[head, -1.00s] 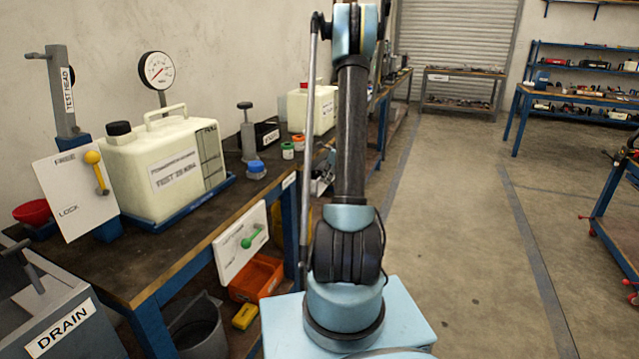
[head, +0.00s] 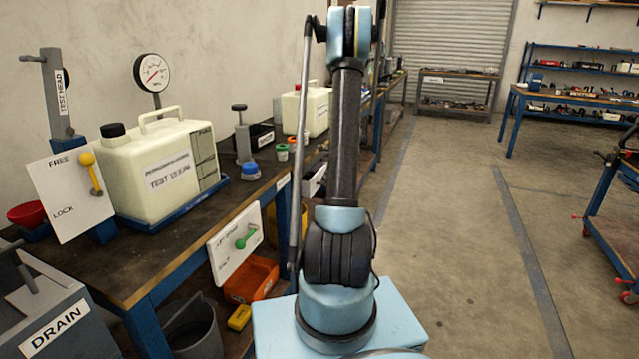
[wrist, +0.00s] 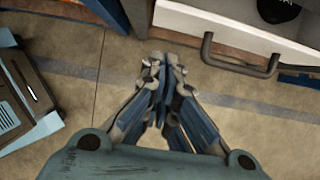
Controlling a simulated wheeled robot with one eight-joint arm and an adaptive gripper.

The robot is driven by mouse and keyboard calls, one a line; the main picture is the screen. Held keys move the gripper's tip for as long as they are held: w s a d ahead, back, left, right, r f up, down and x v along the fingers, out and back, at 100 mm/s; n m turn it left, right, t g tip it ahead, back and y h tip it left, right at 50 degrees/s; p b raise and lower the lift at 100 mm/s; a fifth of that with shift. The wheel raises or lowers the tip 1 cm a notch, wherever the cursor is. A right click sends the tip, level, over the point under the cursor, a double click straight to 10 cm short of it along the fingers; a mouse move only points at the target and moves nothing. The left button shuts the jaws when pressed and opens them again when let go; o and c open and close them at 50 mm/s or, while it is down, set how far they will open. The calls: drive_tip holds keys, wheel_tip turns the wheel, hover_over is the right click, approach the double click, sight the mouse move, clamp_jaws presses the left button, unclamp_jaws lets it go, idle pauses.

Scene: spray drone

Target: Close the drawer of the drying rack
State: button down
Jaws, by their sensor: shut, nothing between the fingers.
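A white drawer (wrist: 225,25) shows at the upper right of the wrist view, seen from above. It stands open, with a dark object (wrist: 278,8) inside. Its dark bar handle (wrist: 240,69) sticks out from the front face. My gripper (wrist: 166,68) is shut and empty, to the left of the handle and apart from it in the picture, above the floor. In the head view, a white box-like part (head: 313,180), which may be this drawer, shows under the bench beside my arm. My gripper is not visible in the head view.
A workbench (head: 145,268) runs along the left wall with a tank (head: 160,165) and a gauge (head: 152,73). A white panel with a green lever (head: 236,240) hangs at its front, above an orange bin (head: 252,280). Open floor (head: 440,230) lies to the right.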

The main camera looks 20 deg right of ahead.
drive_tip(key=v, duration=0.9)
drive_tip(key=shift+r, duration=0.25)
drive_tip(key=c, duration=2)
unclamp_jaws()
drive_tip(key=shift+d+r, duration=0.1)
drive_tip(key=shift+o, duration=0.2)
drive_tip(key=w+d+f+n+t+y, duration=0.1)
drive_tip(key=d+f+n+t+y, duration=0.2)
drive_tip(key=d+f+n+y, duration=0.35)
drive_tip(key=w+d+f+n+t+y, duration=0.1)
drive_tip(key=d+f+n+t+y, duration=0.25)
drive_tip(key=d+n, duration=0.55)
drive_tip(key=w+a+f, duration=0.1)
drive_tip(key=w+a, duration=0.2)
drive_tip(key=a, duration=0.2)
drive_tip(key=w+a+f+n, duration=0.1)
drive_tip(key=w+a+f, duration=0.1)
drive_tip(key=w+a, duration=0.2)
drive_tip(key=w+a+f+n+h, duration=0.1)
drive_tip(key=w+a, duration=0.2)
drive_tip(key=a, duration=0.3)
drive_tip(key=shift+w+a+f+n, duration=0.2)
drive_tip(key=shift+f+n, duration=0.05)
drive_tip(key=shift+c, duration=0.3)
clamp_jaws()
